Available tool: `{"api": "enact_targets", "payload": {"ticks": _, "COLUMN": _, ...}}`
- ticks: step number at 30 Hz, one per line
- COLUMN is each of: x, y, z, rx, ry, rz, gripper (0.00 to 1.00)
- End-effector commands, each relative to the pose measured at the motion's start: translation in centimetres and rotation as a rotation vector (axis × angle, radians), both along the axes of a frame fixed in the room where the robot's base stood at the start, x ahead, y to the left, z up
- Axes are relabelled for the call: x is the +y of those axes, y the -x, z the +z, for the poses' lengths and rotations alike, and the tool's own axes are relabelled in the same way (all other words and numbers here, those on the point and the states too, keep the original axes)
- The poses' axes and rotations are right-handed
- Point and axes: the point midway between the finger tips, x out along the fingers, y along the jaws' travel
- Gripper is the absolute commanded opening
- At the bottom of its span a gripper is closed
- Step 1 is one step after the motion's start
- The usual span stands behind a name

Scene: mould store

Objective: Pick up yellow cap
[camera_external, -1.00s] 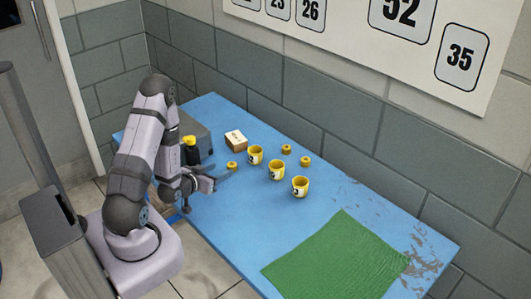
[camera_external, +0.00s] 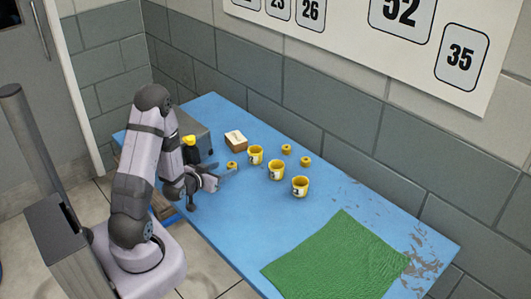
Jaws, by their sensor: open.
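Three small yellow caps lie apart on the blue table: one (camera_external: 231,165) near my gripper, one (camera_external: 286,148) and one (camera_external: 305,161) farther right, behind the cups. A yellow top (camera_external: 189,140) shows on a dark upright object just behind my arm, partly hidden by it. My gripper (camera_external: 211,190) is open and empty over the table's left part, a little in front of the nearest cap. I cannot tell its exact height or whether it touches anything.
Three yellow cups (camera_external: 255,155), (camera_external: 276,170), (camera_external: 300,187) stand in a slanting row. A small wooden box (camera_external: 236,140) is behind the nearest cap. A grey box (camera_external: 201,140) stands at the left. A green cloth (camera_external: 336,254) lies front right; the table between is clear.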

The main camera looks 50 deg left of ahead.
Motion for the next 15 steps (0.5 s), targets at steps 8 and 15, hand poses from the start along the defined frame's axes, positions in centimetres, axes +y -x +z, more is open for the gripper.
{"api": "enact_targets", "payload": {"ticks": 8, "x": 0.6, "y": -1.7, "z": -0.8, "rx": 0.001, "ry": 0.0, "rz": 0.0, "gripper": 0.49}}
{"api": "enact_targets", "payload": {"ticks": 15, "x": 1.3, "y": -3.8, "z": -2.0, "rx": 0.001, "ry": 0.0, "rz": -0.001, "gripper": 0.49}}
